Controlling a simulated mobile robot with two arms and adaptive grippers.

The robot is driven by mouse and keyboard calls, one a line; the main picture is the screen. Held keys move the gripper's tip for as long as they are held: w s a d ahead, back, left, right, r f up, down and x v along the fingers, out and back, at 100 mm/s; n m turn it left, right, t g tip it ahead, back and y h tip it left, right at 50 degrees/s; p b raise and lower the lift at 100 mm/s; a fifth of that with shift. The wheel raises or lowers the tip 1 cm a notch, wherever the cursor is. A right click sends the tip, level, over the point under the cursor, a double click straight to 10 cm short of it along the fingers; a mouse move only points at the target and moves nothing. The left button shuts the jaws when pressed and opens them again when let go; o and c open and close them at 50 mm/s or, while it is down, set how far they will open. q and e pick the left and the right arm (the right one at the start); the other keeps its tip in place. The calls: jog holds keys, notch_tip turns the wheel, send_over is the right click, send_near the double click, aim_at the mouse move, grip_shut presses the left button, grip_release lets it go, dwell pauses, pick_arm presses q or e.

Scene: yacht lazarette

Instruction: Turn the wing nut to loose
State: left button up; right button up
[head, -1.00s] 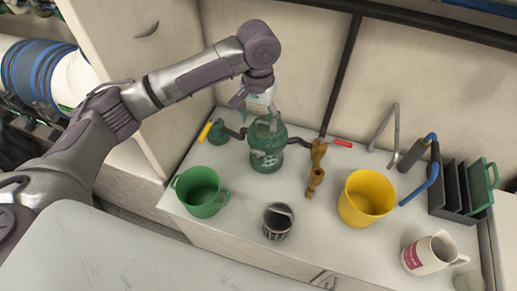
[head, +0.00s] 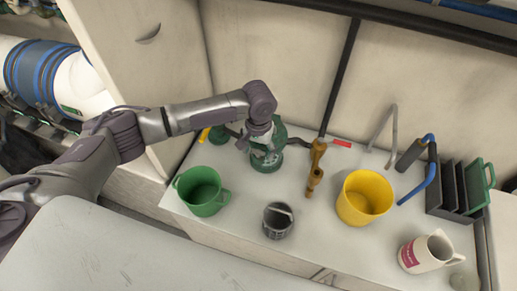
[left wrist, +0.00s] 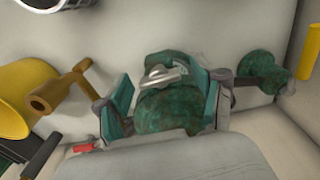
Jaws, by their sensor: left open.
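A green mottled strainer body (head: 266,160) stands on the white counter, with pipe fittings on either side. In the left wrist view its rounded top (left wrist: 165,110) carries a grey metal piece (left wrist: 160,76) that looks like the wing nut. My left gripper (head: 262,146) points down over the strainer and hides much of its top in the head view. In the left wrist view, the left gripper's (left wrist: 164,106) two teal-padded fingers stand apart, one on each side of the strainer top. I cannot tell whether they touch it. My right gripper is not in view.
A brown fitting (head: 315,170) and a red handle (head: 342,144) are right of the strainer. A dark rack (head: 447,205) stands far right.

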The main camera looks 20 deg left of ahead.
pick_arm(q)
jog(key=shift+c, duration=0.2)
jog(key=c, duration=1.1)
jog(key=shift+r+p, duration=0.15)
jog(key=shift+p, duration=0.25)
jog(key=n+p, duration=0.3)
jog(key=p, duration=0.2)
jog(key=shift+r+n, duration=0.2)
jog(key=shift+n, duration=0.2)
jog(key=shift+f+n+p, duration=0.1)
jog(key=shift+n+p, duration=0.2)
jog(key=shift+p, duration=0.2)
jog(key=shift+f, duration=0.2)
